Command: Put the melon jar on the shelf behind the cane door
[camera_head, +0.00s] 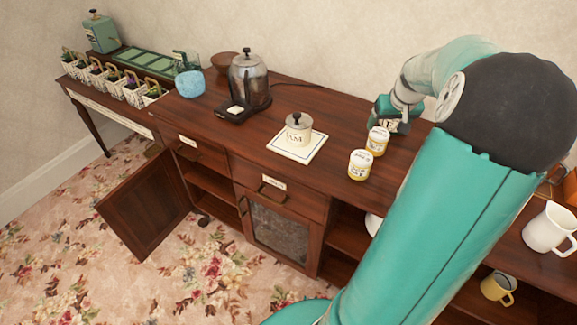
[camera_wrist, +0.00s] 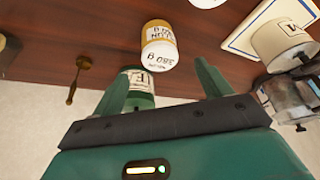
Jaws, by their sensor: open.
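My gripper (camera_wrist: 162,80) is open and empty, low at the back of the counter. A green labelled container (camera_wrist: 140,85) shows between its fingers, apparently beyond them. A closed lower door (camera_head: 280,232) with a grey mesh-like panel may be the cane door.
A lidded tin (camera_head: 296,130) on a cream board (camera_head: 285,148) and a coffee maker (camera_head: 250,80) stand left of the jars. A plain wooden door (camera_head: 145,208) hangs open at left. Open shelves lie right of the mesh-like door. A white jug (camera_head: 549,230) stands far right.

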